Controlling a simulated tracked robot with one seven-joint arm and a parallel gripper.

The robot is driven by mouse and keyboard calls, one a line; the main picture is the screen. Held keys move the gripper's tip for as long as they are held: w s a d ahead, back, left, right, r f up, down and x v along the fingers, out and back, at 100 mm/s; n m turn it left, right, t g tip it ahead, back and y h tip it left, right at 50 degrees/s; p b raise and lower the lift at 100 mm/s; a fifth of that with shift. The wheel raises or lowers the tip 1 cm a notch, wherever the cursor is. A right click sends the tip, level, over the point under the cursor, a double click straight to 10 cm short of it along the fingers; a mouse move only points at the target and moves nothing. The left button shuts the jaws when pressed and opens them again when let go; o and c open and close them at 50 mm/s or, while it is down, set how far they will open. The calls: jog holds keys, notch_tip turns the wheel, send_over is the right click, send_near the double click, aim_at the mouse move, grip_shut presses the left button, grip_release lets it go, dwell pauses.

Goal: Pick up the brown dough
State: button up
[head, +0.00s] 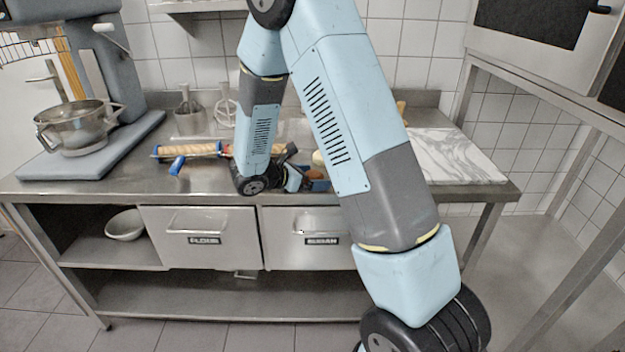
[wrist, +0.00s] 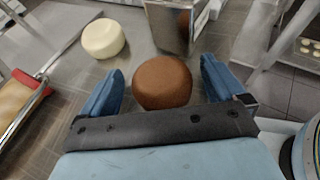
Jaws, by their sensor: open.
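The brown dough (wrist: 162,82) is a smooth rounded lump on the steel worktop. In the wrist view it lies in the middle, between the two blue fingers of my gripper (wrist: 163,88). The fingers stand apart, one on each side, and I see gaps between them and the dough. The dark palm bar hides its near edge. In the head view the brown dough (head: 316,174) shows only in part beside my gripper (head: 303,181), low over the front of the worktop. My arm covers much of that area.
A pale round dough (wrist: 103,38) lies beyond and left of the brown one. A shiny steel container (wrist: 177,25) stands just behind it. A rolling pin (head: 190,150) lies to the left, a marble slab (head: 455,155) to the right, and a mixer bowl (head: 75,128) stands far left.

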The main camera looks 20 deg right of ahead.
jog(key=shift+c, duration=0.3)
jog(key=c, duration=1)
jog(key=shift+c, duration=0.2)
